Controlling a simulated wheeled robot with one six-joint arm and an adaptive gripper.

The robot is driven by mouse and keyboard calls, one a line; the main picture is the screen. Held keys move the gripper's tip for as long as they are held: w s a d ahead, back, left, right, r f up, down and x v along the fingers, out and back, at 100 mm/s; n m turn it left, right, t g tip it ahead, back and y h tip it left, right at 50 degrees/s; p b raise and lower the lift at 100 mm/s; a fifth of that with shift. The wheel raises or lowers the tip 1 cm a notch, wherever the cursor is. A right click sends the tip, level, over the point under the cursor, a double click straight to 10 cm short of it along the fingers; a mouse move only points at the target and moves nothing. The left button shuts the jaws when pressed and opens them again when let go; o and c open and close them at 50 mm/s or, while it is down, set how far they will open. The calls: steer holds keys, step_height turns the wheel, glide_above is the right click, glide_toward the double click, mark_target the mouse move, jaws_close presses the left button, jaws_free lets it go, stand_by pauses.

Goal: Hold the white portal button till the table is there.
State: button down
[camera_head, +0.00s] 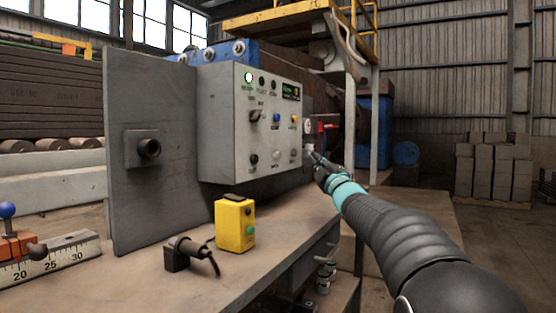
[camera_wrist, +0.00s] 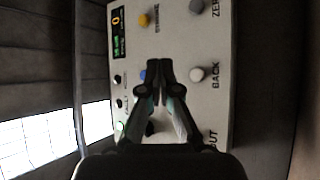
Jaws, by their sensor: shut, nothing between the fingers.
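A grey control panel (camera_head: 230,140) stands on the bench with several knobs and buttons. A white button (camera_head: 276,156) sits low on its face; in the wrist view the white button (camera_wrist: 197,74) has a label reading "BACK". My gripper (camera_head: 313,155) is beside the panel's right edge in the head view. In the wrist view my gripper (camera_wrist: 160,68) is shut and empty, its tips pictured between the blue button (camera_wrist: 143,75) and the white one. Contact with the panel cannot be told. I cannot tell which thing is the table.
A yellow button (camera_wrist: 144,20) and a grey button (camera_wrist: 196,5) are also on the panel. The display (camera_wrist: 117,20) shows a yellow 0. A yellow button box (camera_head: 235,225) stands on the bench. A ruler (camera_head: 60,257) lies at left.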

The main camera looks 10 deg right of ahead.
mark_target(277, 156)
steer(key=shift+w+a, duration=0.1)
steer(key=shift+a, duration=0.05)
steer(key=w+a+p, duration=0.1)
steer(key=w+a, duration=0.4)
steer(key=a, duration=0.1)
steer(key=shift+a, duration=0.4)
steer(key=shift+w+a, duration=0.1)
stand_by(1.6)
steer(key=shift+w+a, duration=0.15)
steer(key=shift+a, duration=0.1)
